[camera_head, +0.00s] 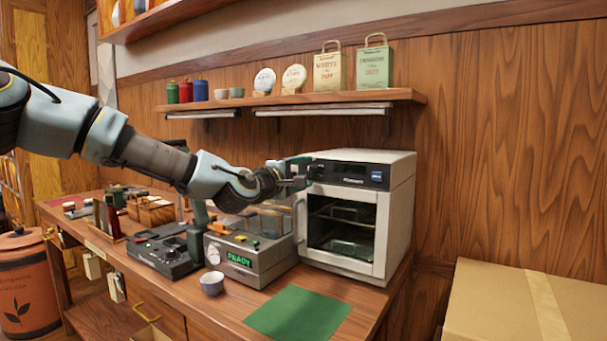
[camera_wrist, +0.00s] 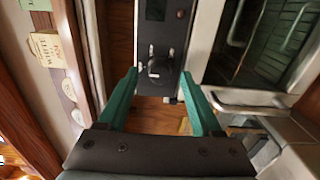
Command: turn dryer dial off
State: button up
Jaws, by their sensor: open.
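The dryer (camera_head: 398,200) is a white box with a glass door and a dark control panel (camera_head: 350,170) along its top front. Its dial (camera_wrist: 159,67) is a dark round knob with small pale marks around it, seen in the wrist view. My gripper (camera_head: 300,172) is at the left end of that panel and hides the dial in the head view. In the wrist view my gripper (camera_wrist: 160,76) is open, with one green finger on each side of the dial. I cannot tell whether the fingers touch the dial or which mark it points to.
A grey machine (camera_head: 255,255) with a green lit display stands left of the dryer. A green mat (camera_head: 298,314) and a small cup (camera_head: 212,283) lie in front. A shelf (camera_head: 340,97) with bags and tins hangs above. A cardboard box (camera_head: 490,300) stands at right.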

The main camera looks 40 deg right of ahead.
jog(key=shift+a, duration=0.1)
jog(key=b+v, duration=0.2)
jog(key=v, duration=0.8)
jog(key=shift+a, duration=0.3)
jog(key=w+a+f+m+y, duration=0.1)
jog(key=a+f+y, duration=0.1)
jog(key=f, duration=0.5)
jog(key=w+a+f+m+y, duration=0.1)
jog(key=a+f+m+y, duration=0.15)
jog(key=f, duration=0.35)
jog(key=w+a+f+m+y, duration=0.1)
jog(key=w+a+f+y, duration=0.15)
jog(key=a+f, duration=0.35)
jog(key=w+a+f+y, duration=0.1)
jog(key=a+f+y, duration=0.35)
jog(key=a, duration=0.45)
jog(key=s+a+g+y, duration=0.1)
jog(key=s+a+y, duration=0.1)
jog(key=a, duration=1.2)
jog(key=s+a+g+y, duration=0.2)
jog(key=s+a+y, duration=0.1)
jog(key=a, duration=1.1)
jog(key=shift+s+y+p, duration=0.25)
jog(key=shift+y+p, duration=0.1)
jog(key=shift+p, duration=0.05)
jog(key=shift+a, duration=0.1)
